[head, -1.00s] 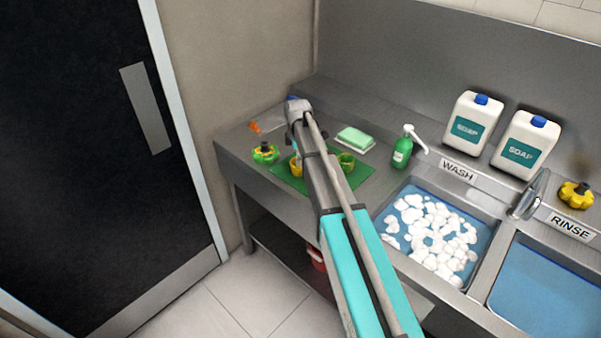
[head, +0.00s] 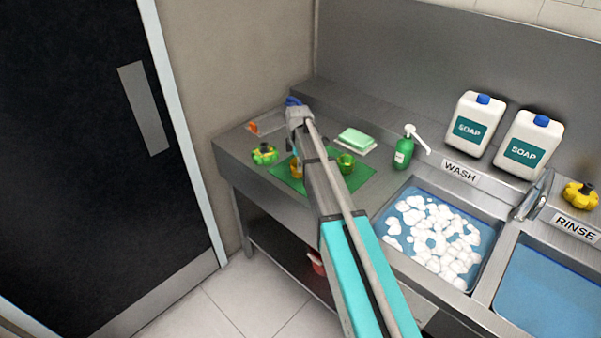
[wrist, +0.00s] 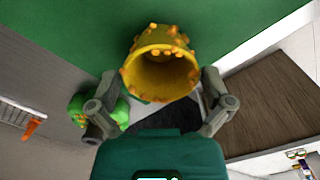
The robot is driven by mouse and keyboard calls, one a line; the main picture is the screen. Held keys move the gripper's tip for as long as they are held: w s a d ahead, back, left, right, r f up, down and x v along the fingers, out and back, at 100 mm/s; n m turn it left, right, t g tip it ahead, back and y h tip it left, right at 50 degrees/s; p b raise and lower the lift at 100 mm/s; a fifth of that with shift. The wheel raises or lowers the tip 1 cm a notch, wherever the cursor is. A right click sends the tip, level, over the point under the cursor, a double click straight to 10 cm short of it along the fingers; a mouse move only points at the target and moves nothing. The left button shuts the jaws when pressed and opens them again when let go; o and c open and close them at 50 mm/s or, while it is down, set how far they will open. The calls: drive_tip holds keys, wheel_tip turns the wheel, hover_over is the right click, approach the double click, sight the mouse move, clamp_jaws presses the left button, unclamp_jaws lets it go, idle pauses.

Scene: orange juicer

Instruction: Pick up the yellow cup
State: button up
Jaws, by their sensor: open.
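The yellow cup (wrist: 160,72), dotted with orange bits, shows large in the wrist view with its open mouth facing the camera. It stands on the green mat (wrist: 60,30). My gripper (wrist: 158,98) is open, with one finger at each side of the cup's near rim; I cannot tell whether either finger touches it. In the head view the cup (head: 296,168) shows on the green mat (head: 325,182), mostly hidden behind my arm.
A green cup (head: 347,163) stands on the mat to the right. A green and yellow piece (head: 265,154) sits left of the mat. A sponge (head: 356,139), a green pump bottle (head: 404,148) and the wash basin (head: 470,215) with foam lie further right.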

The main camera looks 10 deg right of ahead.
drive_tip(key=shift+d+f+b, duration=0.1)
drive_tip(key=shift+f+b, duration=1.25)
drive_tip(key=shift+f, duration=0.25)
drive_tip(key=c, duration=0.9)
